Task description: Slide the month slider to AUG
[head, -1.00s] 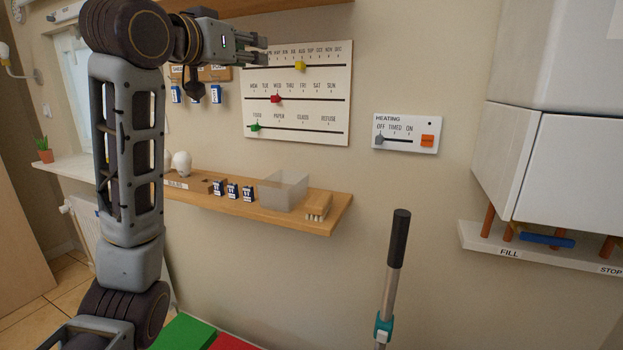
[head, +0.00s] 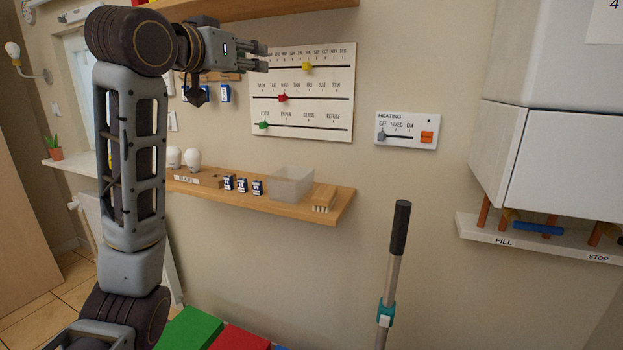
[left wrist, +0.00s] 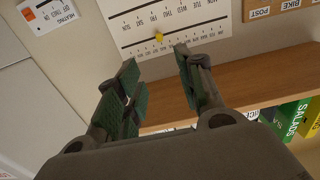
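The month slider is a small yellow knob (head: 306,67) on the top track of a white calendar board (head: 340,110). It sits at about the AUG label, though the small print makes the exact mark hard to read. My left gripper (head: 265,57) is in front of the board's upper left part, left of the knob and apart from it. In the left wrist view the gripper (left wrist: 155,58) is open and empty. The yellow knob (left wrist: 159,37) shows beyond the gap between its fingertips. My right gripper is not in view.
A red slider (head: 283,98) stands near WED and a green slider (head: 263,125) near FOOD, below the month track. A wooden shelf (head: 260,8) runs above the board. A lower shelf (head: 300,216) holds a translucent bin (head: 291,187). A heating panel (head: 406,131) is at right.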

